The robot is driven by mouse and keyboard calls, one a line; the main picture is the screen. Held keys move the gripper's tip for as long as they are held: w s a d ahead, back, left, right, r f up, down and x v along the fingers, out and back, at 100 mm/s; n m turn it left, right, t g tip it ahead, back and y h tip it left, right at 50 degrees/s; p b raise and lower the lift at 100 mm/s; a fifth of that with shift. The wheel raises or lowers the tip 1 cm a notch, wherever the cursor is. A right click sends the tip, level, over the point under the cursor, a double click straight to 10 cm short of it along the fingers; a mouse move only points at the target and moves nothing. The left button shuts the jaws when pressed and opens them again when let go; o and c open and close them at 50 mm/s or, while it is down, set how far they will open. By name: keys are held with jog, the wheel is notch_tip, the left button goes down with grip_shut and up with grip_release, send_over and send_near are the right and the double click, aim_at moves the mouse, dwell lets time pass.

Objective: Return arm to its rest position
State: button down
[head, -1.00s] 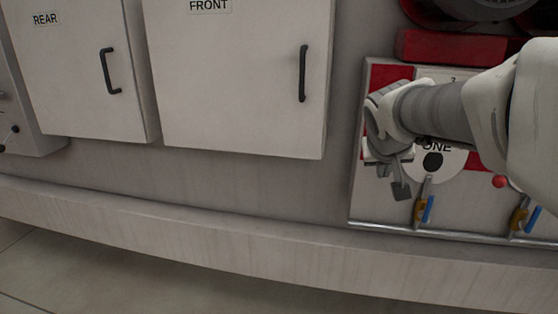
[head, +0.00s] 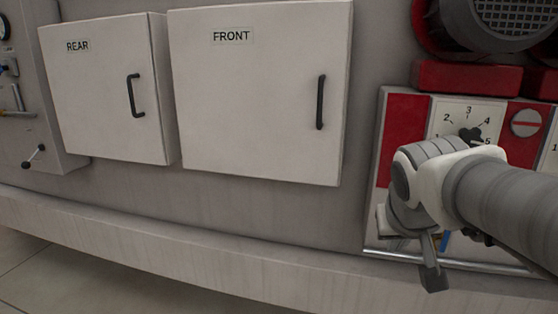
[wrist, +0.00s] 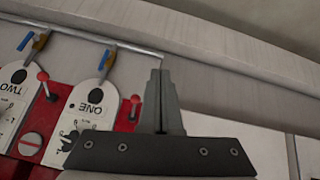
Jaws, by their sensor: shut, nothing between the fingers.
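My gripper (head: 432,278) is at the lower right of the head view, in front of the red and white control panel (head: 405,107). In the wrist view my gripper (wrist: 161,90) shows its two fingers together with nothing between them. My arm reaches in from the right edge of the head view and hides the lower part of the panel. The gripper appears apart from the panel, with no contact visible.
A cabinet door marked FRONT (head: 262,110) and one marked REAR (head: 105,95) are closed. The wrist view shows plates ONE (wrist: 92,98) and TWO (wrist: 18,82). A long ledge (head: 180,232) runs below.

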jog(key=s+a+f+n+g+y, duration=0.1)
jog(key=s+a+f, duration=0.2)
jog(key=s, duration=0.3)
jog(key=s+a+f+y, duration=0.1)
jog(key=s+a+f, duration=0.1)
jog(key=s, duration=0.4)
notch_tip(320, 180, up, 23)
jog(key=p, duration=2.3)
jog(key=shift+a+y, duration=0.3)
jog(key=shift+f, duration=0.1)
